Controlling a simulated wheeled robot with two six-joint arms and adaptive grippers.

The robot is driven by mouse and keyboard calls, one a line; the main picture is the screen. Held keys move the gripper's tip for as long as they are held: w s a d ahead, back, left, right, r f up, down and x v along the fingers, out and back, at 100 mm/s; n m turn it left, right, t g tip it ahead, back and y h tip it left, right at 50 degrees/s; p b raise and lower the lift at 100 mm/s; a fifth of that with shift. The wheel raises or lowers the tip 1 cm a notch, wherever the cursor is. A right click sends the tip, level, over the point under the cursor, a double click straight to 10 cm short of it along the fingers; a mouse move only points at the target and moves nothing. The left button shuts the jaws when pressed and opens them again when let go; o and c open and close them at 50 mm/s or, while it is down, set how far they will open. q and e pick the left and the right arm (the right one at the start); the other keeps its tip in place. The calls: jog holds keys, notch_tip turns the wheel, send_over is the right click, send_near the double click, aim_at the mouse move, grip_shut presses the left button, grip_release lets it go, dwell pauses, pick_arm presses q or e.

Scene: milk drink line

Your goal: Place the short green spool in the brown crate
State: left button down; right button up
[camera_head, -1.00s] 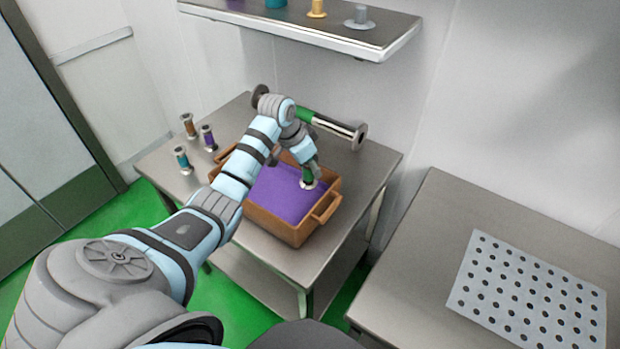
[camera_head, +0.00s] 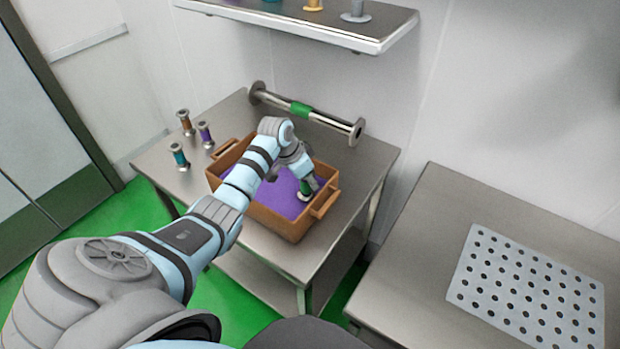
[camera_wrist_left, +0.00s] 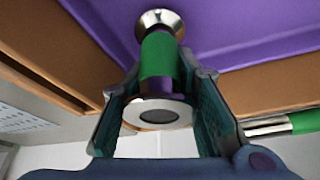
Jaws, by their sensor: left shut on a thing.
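The short green spool (camera_head: 305,189) with metal ends is inside the brown crate (camera_head: 262,213), near its right end. My left gripper (camera_head: 301,176) is shut on it from above. In the left wrist view the spool (camera_wrist_left: 158,60) sits between the two fingers of my left gripper (camera_wrist_left: 160,95), its far flange against the crate's purple floor (camera_wrist_left: 235,30). I cannot tell whether that flange touches the floor. The purple floor (camera_head: 272,202) is partly hidden by my left arm. My right gripper is not in view.
A long metal spool with a green band (camera_head: 301,108) lies behind the crate. Several small spools, one teal (camera_head: 179,156), stand left of it on the metal table (camera_head: 155,163). A shelf (camera_head: 300,30) hangs above. A perforated plate (camera_head: 525,290) lies on the right table.

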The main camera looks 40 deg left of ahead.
pick_arm(q)
jog(key=c, duration=1.2)
grip_release()
jog(key=shift+c, duration=0.2)
jog(key=shift+r, duration=0.3)
jog(key=p+v, duration=0.2)
jog(key=v, duration=1)
jog(key=shift+r, duration=0.35)
